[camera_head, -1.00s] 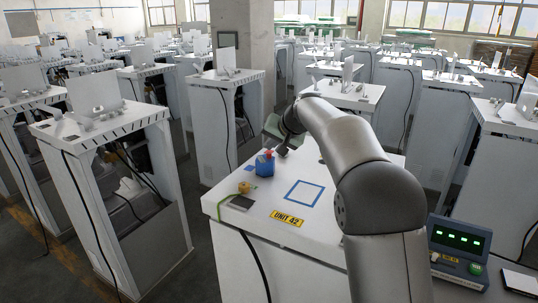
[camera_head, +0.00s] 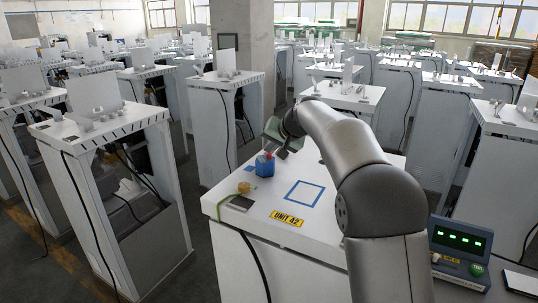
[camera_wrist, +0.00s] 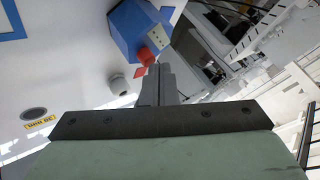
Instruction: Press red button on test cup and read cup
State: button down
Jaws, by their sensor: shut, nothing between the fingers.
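The test cup (camera_head: 264,167) is a blue block with a red button on top, standing on the white cabinet top left of the blue square outline. In the wrist view the blue body (camera_wrist: 136,30) is at top centre and the red button (camera_wrist: 146,55) points toward my fingers. My gripper (camera_wrist: 160,68) is shut and empty, its fingertips right beside the red button in that view. I cannot tell whether they touch it. In the head view my gripper (camera_head: 281,153) is just right of and above the cup. No readout on the cup is legible.
A blue square outline (camera_head: 304,193) and a yellow UNIT 42 label (camera_head: 287,219) mark the cabinet top (camera_head: 330,208). A small yellowish object (camera_head: 244,187) and a dark pad (camera_head: 241,203) lie at its left edge. A console (camera_head: 460,250) with green lights stands right.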

jog(key=shift+f, duration=0.35)
dwell(0.5)
jog(key=shift+r+p, duration=0.65)
jog(key=shift+r, duration=0.45)
notch_tip(320, 180, up, 3)
jog(key=shift+f+p, duration=0.1)
jog(key=shift+p, duration=1.15)
notch_tip(320, 180, up, 2)
jog(key=shift+r, duration=0.1)
